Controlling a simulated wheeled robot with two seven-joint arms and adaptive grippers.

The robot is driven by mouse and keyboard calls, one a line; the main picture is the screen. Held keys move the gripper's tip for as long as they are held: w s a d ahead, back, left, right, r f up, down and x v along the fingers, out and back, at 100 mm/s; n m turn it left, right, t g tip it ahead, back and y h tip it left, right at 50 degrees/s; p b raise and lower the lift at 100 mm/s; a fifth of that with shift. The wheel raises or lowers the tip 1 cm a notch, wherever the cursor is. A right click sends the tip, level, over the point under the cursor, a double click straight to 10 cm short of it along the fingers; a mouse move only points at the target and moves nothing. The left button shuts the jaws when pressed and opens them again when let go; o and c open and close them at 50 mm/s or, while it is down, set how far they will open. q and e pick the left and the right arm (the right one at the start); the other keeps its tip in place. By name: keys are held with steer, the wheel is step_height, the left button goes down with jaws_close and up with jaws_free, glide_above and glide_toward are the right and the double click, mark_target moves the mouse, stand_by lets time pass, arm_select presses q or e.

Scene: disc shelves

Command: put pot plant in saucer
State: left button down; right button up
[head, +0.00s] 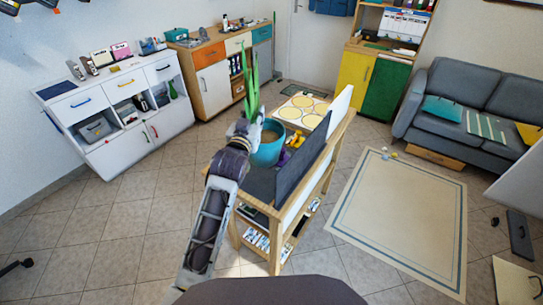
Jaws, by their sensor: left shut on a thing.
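The pot plant has a blue-teal pot (267,153) with brown soil and tall green leaves (251,85). It is at the left part of a wooden table (262,184) with a dark top. My left gripper (246,130) is at the pot's left rim and shut on it. I cannot tell whether the pot touches the table top. A yellow item (296,139) and a small purple item lie just right of the pot, partly hidden by it. I cannot make out a saucer for certain. My right gripper is out of view.
A board with pale round discs (302,110) is at the table's far end. A dark upright panel (301,160) and a white one edge the table's right side. A white cabinet (126,112) and a wooden cabinet (213,72) stand behind left. Tiled floor lies open at left.

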arm_select(q)
steer(key=shift+f, duration=0.4)
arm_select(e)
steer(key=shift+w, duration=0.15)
arm_select(q)
steer(key=shift+a, duration=0.1)
steer(key=shift+f, duration=3.1)
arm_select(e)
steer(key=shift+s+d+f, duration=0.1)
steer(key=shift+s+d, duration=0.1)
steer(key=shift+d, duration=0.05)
arm_select(q)
steer(key=shift+f, duration=0.1)
